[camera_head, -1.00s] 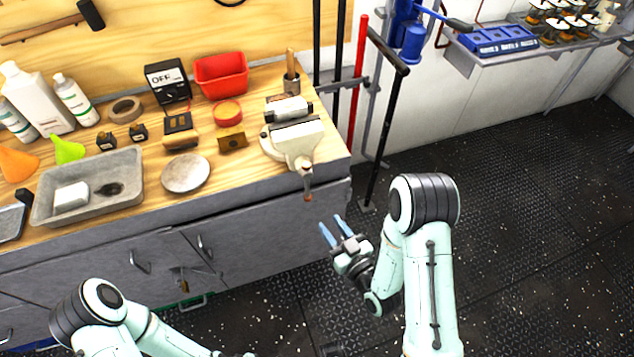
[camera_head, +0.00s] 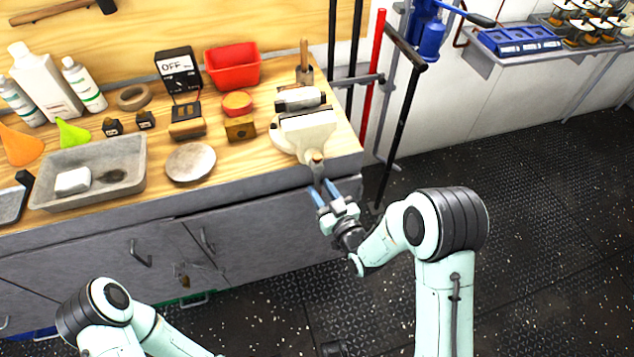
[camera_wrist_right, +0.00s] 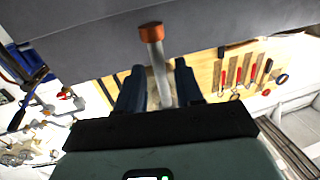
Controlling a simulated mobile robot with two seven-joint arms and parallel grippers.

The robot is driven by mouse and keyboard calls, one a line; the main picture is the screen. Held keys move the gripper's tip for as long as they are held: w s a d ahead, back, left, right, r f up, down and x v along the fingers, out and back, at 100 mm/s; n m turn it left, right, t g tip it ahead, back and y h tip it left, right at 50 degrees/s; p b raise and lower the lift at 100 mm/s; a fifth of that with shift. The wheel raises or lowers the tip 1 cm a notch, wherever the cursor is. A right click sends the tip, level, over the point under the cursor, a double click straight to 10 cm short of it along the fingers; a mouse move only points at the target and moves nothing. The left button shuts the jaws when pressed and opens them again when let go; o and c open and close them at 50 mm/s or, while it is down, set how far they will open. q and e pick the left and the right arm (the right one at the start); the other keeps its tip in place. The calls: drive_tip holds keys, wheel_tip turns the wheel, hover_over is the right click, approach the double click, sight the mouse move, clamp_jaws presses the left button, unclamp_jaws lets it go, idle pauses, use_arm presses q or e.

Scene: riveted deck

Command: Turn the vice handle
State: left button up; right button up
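The cream-coloured vice (camera_head: 308,133) stands on the front right corner of the wooden workbench. In the wrist view its handle is a metal rod (camera_wrist_right: 160,75) with a copper-coloured knob (camera_wrist_right: 152,32) at the end. My right gripper (camera_head: 324,187) is just below the front of the vice, with its blue fingers pointing up at it. In the wrist view the right gripper (camera_wrist_right: 159,85) is open. The rod shows between its two fingers, with a gap on both sides. In the head view the fingers hide most of the handle. My left gripper is out of view.
The workbench (camera_head: 215,185) holds a grey tray (camera_head: 140,185), a round disc (camera_head: 190,162), a red bin (camera_head: 232,68) and bottles left of the vice. A black pole (camera_head: 398,130) and a red pole (camera_head: 374,70) stand right of the bench. The floor at right is clear.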

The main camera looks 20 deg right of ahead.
drive_tip(key=shift+x, duration=1.4)
clamp_jaws()
